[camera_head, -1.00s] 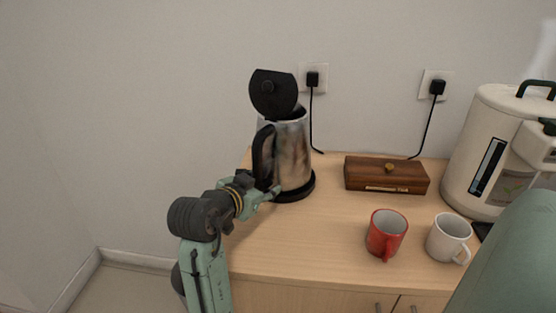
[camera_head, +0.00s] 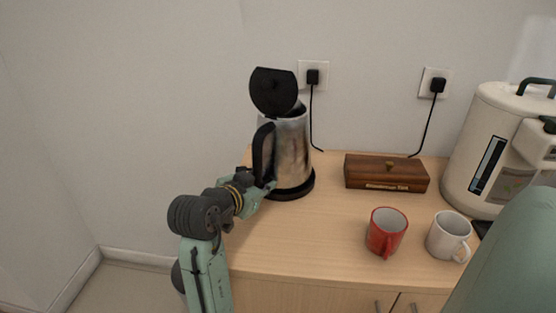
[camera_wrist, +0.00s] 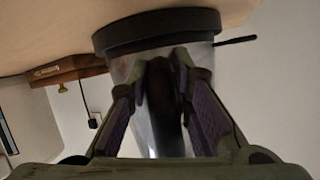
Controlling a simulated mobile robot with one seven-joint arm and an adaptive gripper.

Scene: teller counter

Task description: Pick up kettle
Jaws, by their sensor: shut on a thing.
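The kettle (camera_head: 292,150) is a silver metal jug with a black handle on its left and a black lid (camera_head: 273,91) standing open. It stands upright on a round black base (camera_head: 291,190) at the back left of the counter. My gripper (camera_head: 268,184) is at the lower part of the handle, on the kettle's left side. In the wrist view, which is upside down, my gripper (camera_wrist: 165,95) has its two fingers on either side of the black handle (camera_wrist: 164,105), shut on it. The kettle body (camera_wrist: 135,70) is just behind the handle. The fingertips are partly hidden in the head view.
A wooden box (camera_head: 386,173) stands right of the kettle. A red mug (camera_head: 386,232) and a white mug (camera_head: 449,236) are at the front right. A white water dispenser (camera_head: 487,150) stands at the far right. Black cords hang from wall sockets behind.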

